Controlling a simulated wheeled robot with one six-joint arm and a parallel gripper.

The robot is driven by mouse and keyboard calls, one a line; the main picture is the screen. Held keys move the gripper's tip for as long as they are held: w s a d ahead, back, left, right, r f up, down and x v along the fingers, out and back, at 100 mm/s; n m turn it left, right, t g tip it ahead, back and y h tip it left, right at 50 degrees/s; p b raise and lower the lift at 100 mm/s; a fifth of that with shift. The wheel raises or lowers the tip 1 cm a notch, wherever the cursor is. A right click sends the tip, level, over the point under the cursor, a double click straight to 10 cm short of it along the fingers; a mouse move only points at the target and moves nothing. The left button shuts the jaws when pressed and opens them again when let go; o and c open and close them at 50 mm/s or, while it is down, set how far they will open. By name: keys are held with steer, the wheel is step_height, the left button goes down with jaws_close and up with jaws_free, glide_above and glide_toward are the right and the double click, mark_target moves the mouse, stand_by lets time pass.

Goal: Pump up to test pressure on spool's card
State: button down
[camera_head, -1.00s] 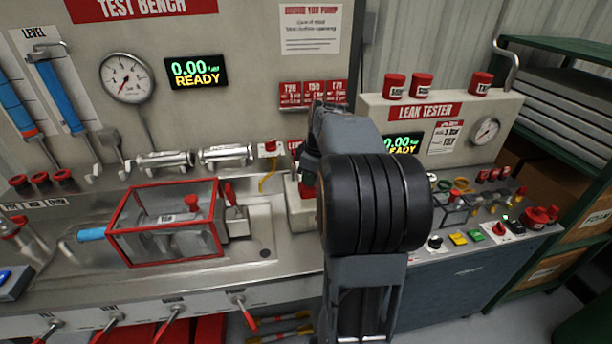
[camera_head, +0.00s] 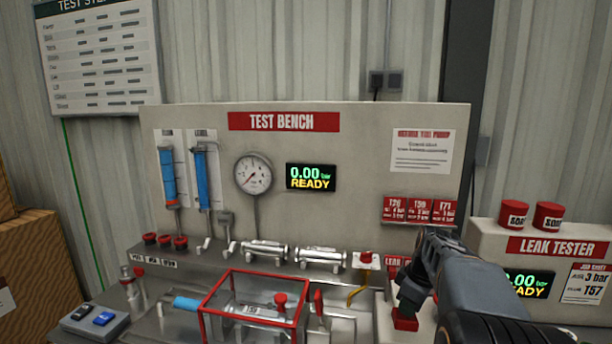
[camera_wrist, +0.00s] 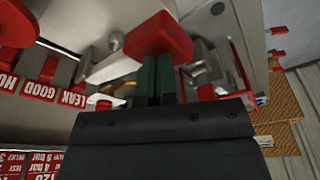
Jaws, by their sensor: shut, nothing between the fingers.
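My gripper (camera_head: 408,295) is shut and empty, with its tips at a red handle (camera_head: 404,319) at the right of the bench. In the wrist view the shut green fingers (camera_wrist: 160,70) point at a red bar (camera_wrist: 158,36); whether they touch it I cannot tell. The spool (camera_head: 248,310) lies inside a red-framed guard (camera_head: 203,325); its label is too small to read surely. Several red cards (camera_head: 418,210) hang on the panel, their small print unreadable. The bench display (camera_head: 311,178) reads 0.00 bar READY. The dial gauge (camera_head: 253,174) needle points low left.
Blue level tubes (camera_head: 168,175) are on the panel's left. A switch box (camera_head: 95,318) is front left.

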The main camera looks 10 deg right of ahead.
mark_target(405, 324)
steer(key=shift+f, duration=0.1)
steer(key=shift+f+b, duration=2.25)
steer(key=shift+f, duration=0.65)
steer(key=shift+r, duration=0.2)
steer(key=shift+r+p, duration=2.55)
steer(key=shift+r, duration=0.5)
steer(key=shift+f, duration=0.15)
